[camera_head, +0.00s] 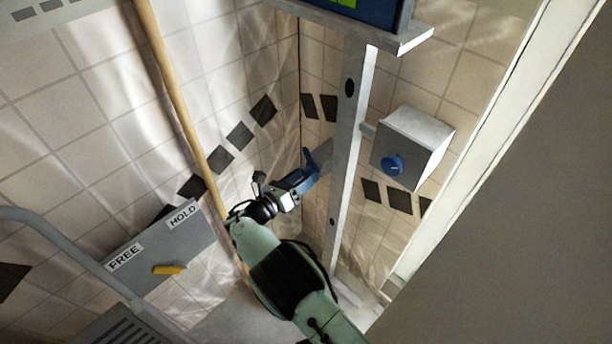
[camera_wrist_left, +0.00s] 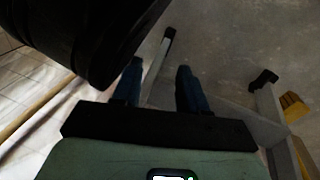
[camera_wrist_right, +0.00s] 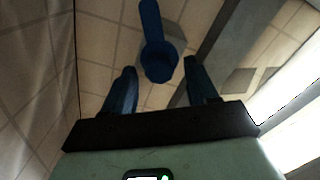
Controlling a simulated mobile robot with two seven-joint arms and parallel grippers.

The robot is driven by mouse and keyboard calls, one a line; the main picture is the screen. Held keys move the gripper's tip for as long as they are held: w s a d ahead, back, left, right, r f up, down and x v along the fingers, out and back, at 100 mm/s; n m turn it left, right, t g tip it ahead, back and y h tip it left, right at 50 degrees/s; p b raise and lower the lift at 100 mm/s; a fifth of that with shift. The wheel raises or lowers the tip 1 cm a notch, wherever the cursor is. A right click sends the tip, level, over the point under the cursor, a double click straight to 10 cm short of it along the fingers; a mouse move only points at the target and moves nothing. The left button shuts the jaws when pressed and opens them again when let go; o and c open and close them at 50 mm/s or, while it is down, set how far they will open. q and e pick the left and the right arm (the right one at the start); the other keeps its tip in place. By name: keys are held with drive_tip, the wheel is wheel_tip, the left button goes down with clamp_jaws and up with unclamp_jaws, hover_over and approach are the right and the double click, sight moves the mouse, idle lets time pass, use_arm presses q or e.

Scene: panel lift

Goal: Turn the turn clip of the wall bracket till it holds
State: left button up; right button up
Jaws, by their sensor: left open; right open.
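The blue turn clip (camera_head: 309,159) is on the grey wall bracket (camera_head: 325,154), left of the metal upright in the head view. In the right wrist view the clip (camera_wrist_right: 152,22) has a long arm and a rounded end. My right gripper (camera_head: 305,180) is just below the clip. In the right wrist view its open fingers (camera_wrist_right: 160,75) lie on either side of the rounded end, with visible gaps; I cannot tell the depth between them. My left gripper (camera_wrist_left: 159,70) shows only in the left wrist view, open and empty.
A grey plate (camera_head: 150,250) reads FREE and HOLD, with a yellow bar (camera_head: 169,269) below. A grey box (camera_head: 418,138) with a blue knob (camera_head: 392,164) is right of the upright (camera_head: 350,130). A wooden pole (camera_head: 180,105) stands left of my right arm.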

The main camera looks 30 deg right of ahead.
use_arm(q)
drive_tip(key=shift+s+a+f, duration=0.1)
drive_tip(key=shift+s+f, duration=0.25)
drive_tip(key=shift+s, duration=0.1)
use_arm(e)
drive_tip(key=shift+x, duration=0.95)
drive_tip(key=shift+c, duration=0.3)
drive_tip(key=c, duration=1)
use_arm(q)
drive_tip(key=shift+w+r, duration=0.1)
